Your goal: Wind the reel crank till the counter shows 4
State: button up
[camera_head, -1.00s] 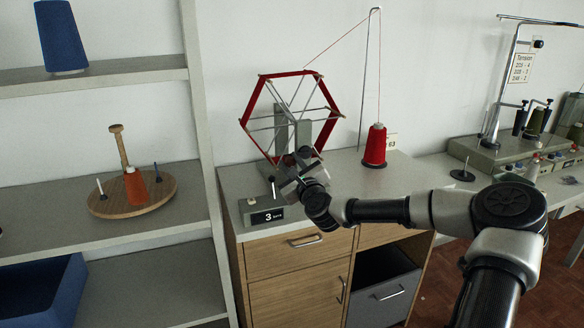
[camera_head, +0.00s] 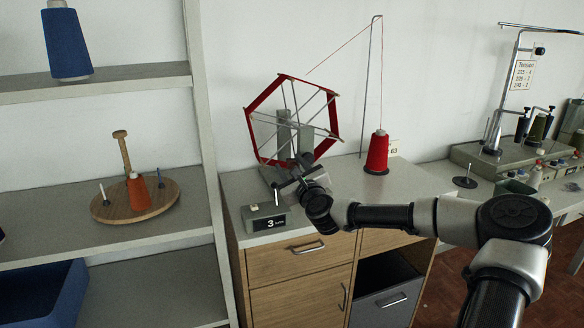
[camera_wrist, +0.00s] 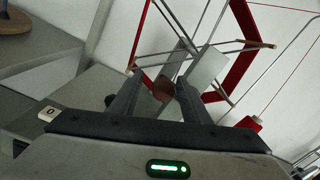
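The reel (camera_head: 331,113), a red six-sided frame with metal spokes, stands on a grey post on the cabinet top. It also shows in the wrist view (camera_wrist: 244,62). The counter box (camera_head: 268,222) at the cabinet's front left shows 3. My gripper (camera_head: 292,179) is at the front of the reel, low by its hub. The rest of the crank is mostly hidden by my gripper.
A red thread cone (camera_head: 377,153) stands right of the reel beside a tall wire guide, its thread running to the reel. Shelves (camera_head: 180,235) with a wooden cone stand (camera_head: 166,200) are at left.

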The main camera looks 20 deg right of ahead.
jog(key=shift+d+f, duration=0.1)
jog(key=shift+d, duration=0.1)
jog(key=shift+s, duration=0.1)
